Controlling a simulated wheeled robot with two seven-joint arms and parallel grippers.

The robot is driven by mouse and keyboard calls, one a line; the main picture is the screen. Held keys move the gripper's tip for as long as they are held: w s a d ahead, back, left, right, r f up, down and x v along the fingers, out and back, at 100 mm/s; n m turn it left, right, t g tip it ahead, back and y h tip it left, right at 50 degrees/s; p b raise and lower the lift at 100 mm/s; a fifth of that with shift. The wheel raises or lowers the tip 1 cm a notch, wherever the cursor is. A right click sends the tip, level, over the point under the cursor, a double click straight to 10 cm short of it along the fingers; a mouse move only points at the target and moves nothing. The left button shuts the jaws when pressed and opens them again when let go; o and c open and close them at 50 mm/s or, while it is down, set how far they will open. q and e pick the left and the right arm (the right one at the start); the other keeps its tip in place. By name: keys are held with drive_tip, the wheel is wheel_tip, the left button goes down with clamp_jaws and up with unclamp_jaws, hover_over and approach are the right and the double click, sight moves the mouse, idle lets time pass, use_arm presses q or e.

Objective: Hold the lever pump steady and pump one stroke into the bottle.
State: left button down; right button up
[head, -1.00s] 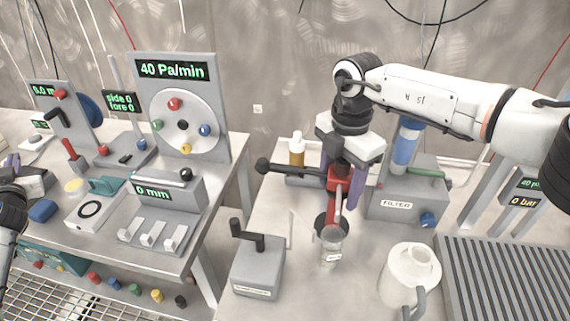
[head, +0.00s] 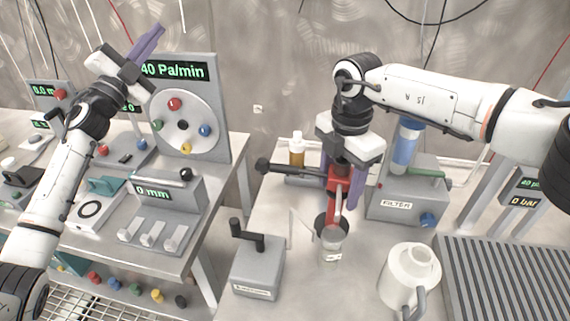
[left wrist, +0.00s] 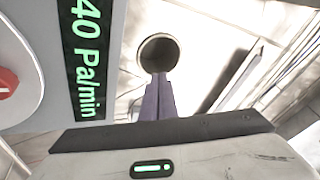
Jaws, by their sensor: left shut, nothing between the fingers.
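The lever pump (head: 335,184) has a red body on a dark base and a black lever (head: 290,168) pointing left to a round knob. My right gripper (head: 340,190) comes down over it, with purple fingers close on both sides of the red body; the far contact is partly hidden. A small clear bottle (head: 332,243) stands at the front of the pump. My left gripper (head: 158,30) is raised over the left bench, far from the pump, shut and empty. Its fingers meet in the left wrist view (left wrist: 157,82).
The panel reading 40 Pa/min (head: 185,110) is close by my left gripper. A crank box (head: 258,265), a white jug (head: 408,275), a filter unit (head: 405,190) and an amber bottle (head: 297,152) surround the pump. A gap separates the two benches.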

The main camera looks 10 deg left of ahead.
use_arm(q)
drive_tip(key=d+r+m+g+h, duration=0.3)
drive_tip(key=d+m+g+h, duration=0.3)
drive_tip(key=d+m+h, duration=0.85)
drive_tip(key=m+g+y, duration=1.6)
drive_tip(key=m+g, duration=0.1)
drive_tip(key=m, duration=0.7)
hover_over(283, 165)
drive_tip(key=a, duration=0.3)
drive_tip(key=w+a+f+x, duration=0.1)
drive_tip(key=a+x, duration=0.2)
drive_tip(key=x, duration=0.9)
drive_tip(key=shift+s+d+t, duration=0.15)
drive_tip(key=shift+d+t, duration=0.15)
drive_tip(key=shift+x, duration=3.45)
